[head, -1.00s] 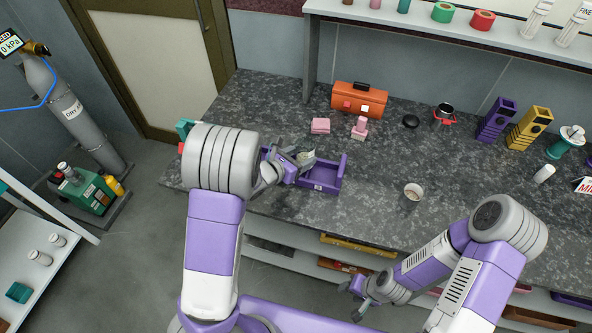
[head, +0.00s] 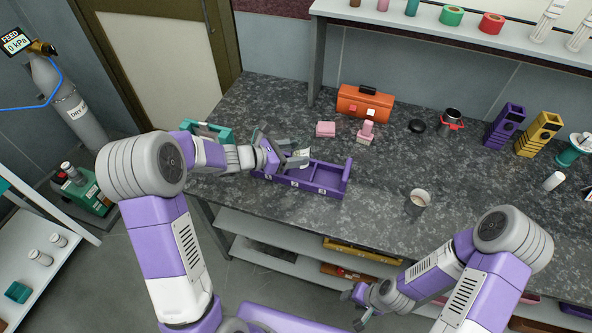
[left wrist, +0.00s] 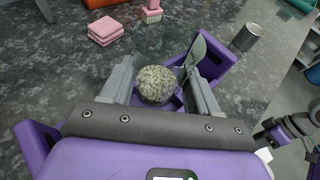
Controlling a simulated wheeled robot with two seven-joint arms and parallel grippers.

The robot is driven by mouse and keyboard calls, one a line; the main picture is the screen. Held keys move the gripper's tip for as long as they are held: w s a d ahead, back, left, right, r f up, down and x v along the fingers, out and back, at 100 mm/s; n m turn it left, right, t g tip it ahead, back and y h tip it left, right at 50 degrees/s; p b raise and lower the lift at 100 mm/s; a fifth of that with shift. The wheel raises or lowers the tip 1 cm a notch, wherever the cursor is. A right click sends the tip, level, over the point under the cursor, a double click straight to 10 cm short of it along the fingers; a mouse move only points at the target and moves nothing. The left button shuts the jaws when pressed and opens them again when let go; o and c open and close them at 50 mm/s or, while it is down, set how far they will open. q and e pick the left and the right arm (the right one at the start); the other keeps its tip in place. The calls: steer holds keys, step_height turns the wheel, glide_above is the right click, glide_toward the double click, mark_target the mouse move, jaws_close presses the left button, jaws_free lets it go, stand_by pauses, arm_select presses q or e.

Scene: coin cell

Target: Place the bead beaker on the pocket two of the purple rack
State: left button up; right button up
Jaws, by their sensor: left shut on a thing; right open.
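The purple rack (head: 330,178) lies on the stone counter in front of my left arm, with open pockets and small white labels on its front. Its purple walls also show in the left wrist view (left wrist: 222,62). My left gripper (head: 287,153) is shut on the bead beaker (head: 300,157), over the middle-left part of the rack. In the left wrist view, the grey-green beads (left wrist: 157,84) show from above between the two fingers. The beaker's bottom is hidden, so I cannot tell whether it touches a pocket. My right gripper (head: 364,309) is open and empty, low before the counter's front edge.
A white-rimmed cup (head: 418,199) stands right of the rack. Pink blocks (head: 326,129), a pink stamp-like piece (head: 366,132) and an orange toolbox (head: 365,103) stand behind. A teal item (head: 215,132) sits behind my left forearm. Purple and yellow holders (head: 505,125) stand at right.

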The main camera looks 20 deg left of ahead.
arm_select(q)
step_height(320, 180, down, 6)
steer(key=shift+f+b, duration=0.1)
steer(key=shift+b, duration=0.9)
steer(key=o, duration=1.1)
steer(key=shift+o, duration=0.2)
